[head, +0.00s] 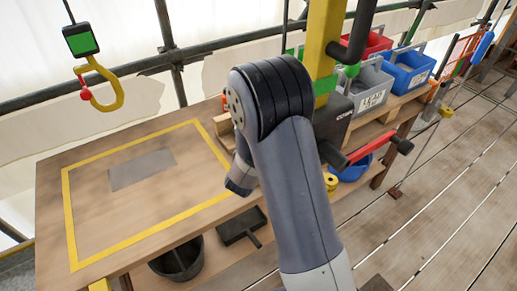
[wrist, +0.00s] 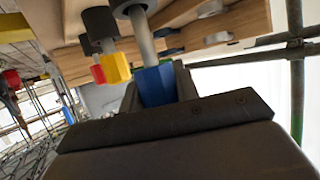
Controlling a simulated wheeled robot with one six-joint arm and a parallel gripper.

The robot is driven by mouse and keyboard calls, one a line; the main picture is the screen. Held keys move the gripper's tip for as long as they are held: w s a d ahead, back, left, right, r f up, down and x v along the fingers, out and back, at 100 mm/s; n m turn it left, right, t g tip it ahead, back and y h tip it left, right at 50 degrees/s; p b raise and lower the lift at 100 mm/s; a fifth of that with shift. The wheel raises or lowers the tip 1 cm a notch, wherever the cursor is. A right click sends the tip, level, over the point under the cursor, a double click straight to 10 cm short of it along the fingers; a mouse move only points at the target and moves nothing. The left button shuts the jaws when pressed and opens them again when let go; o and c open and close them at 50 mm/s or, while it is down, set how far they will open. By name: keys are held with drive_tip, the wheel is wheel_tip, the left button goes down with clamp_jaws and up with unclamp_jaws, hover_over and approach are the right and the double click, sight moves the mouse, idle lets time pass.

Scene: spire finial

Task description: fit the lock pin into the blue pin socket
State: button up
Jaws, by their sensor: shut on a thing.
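In the wrist view my gripper (wrist: 158,84) is shut on a blue block-like grip (wrist: 155,90), which looks like the head of the lock pin. A grey metal shaft (wrist: 141,38) runs from the blue grip to a dark collar (wrist: 127,7) at the top edge. I cannot tell whether the shaft is inside the collar or in front of it. A yellow grip (wrist: 116,68) on a similar shaft is just left of it, with a red one (wrist: 98,74) beyond. In the head view my arm hides the gripper and pin. I cannot make out the blue pin socket in either view.
Wooden boards (wrist: 200,30) lie close by in the wrist view. In the head view, a workbench (head: 110,215) with a yellow outline stands left, and a hook (head: 103,88) hangs above it. Red, grey and blue bins (head: 408,68) stand at the back right. Plank floor at right is mostly clear.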

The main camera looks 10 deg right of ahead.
drive_tip(key=shift+f+b, duration=1.4)
drive_tip(key=shift+f, duration=0.25)
drive_tip(key=o, duration=1.1)
drive_tip(key=shift+c, duration=0.2)
drive_tip(key=v, duration=1.1)
drive_tip(key=shift+w, duration=0.1)
drive_tip(key=x, duration=1.1)
drive_tip(key=shift+r+p, duration=0.4)
drive_tip(key=shift+r, duration=0.05)
drive_tip(key=shift+f, duration=0.2)
